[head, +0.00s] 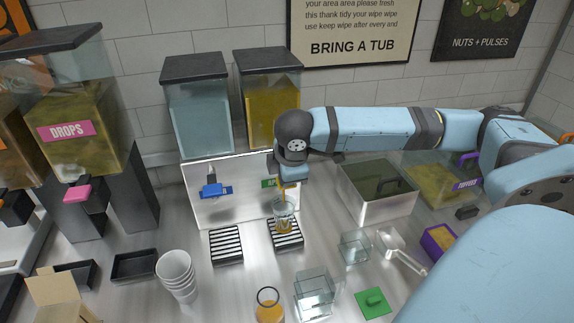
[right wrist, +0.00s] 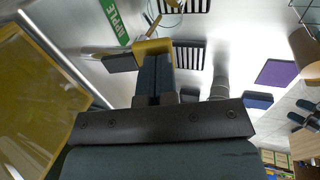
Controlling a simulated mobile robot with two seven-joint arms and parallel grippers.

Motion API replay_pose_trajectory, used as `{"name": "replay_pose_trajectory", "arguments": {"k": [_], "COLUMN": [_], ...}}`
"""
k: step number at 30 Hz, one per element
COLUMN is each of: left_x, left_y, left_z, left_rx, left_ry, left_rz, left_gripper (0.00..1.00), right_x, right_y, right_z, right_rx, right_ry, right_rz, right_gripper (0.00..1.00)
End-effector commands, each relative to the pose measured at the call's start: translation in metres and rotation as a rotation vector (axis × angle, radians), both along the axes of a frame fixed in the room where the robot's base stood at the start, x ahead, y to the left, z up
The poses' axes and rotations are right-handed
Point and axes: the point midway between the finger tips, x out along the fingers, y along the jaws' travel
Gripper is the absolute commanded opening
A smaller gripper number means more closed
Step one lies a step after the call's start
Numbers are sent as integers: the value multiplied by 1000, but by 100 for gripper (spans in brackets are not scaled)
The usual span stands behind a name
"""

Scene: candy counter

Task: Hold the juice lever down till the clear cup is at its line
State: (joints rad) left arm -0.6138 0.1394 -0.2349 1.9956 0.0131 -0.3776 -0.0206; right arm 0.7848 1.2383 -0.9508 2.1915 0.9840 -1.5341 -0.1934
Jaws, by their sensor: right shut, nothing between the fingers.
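The clear cup (head: 284,217) stands upright on the right drip grate, under the yellow juice dispenser (head: 268,110). Amber juice is in the cup, and a thin amber stream (head: 281,190) runs down into it. The cup's line is too small to make out. My right gripper (right wrist: 153,70) is shut and empty, with its fingertips against the yellow juice lever (right wrist: 153,46) in the right wrist view. In the head view the hand hides the lever and most of the fingers. My left gripper is out of view.
A water dispenser (head: 200,115) with a blue lever (head: 215,191) stands to the left, above an empty grate (head: 226,245). A metal bin (head: 377,200) is right.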

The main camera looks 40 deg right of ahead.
Motion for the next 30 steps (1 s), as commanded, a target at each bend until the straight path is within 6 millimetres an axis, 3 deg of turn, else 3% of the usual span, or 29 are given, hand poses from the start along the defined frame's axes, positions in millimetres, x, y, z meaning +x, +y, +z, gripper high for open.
{"name": "replay_pose_trajectory", "arguments": {"k": [2, 30], "left_x": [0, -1], "left_y": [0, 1], "left_z": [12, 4], "left_rx": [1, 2], "left_ry": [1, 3], "left_rz": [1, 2], "left_gripper": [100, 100], "right_x": [-1, 0], "right_y": [1, 0], "right_z": [0, -4], "right_rx": [-13, -11], "right_ry": [-23, -20], "right_rz": [0, -1], "right_gripper": [0, 0]}}
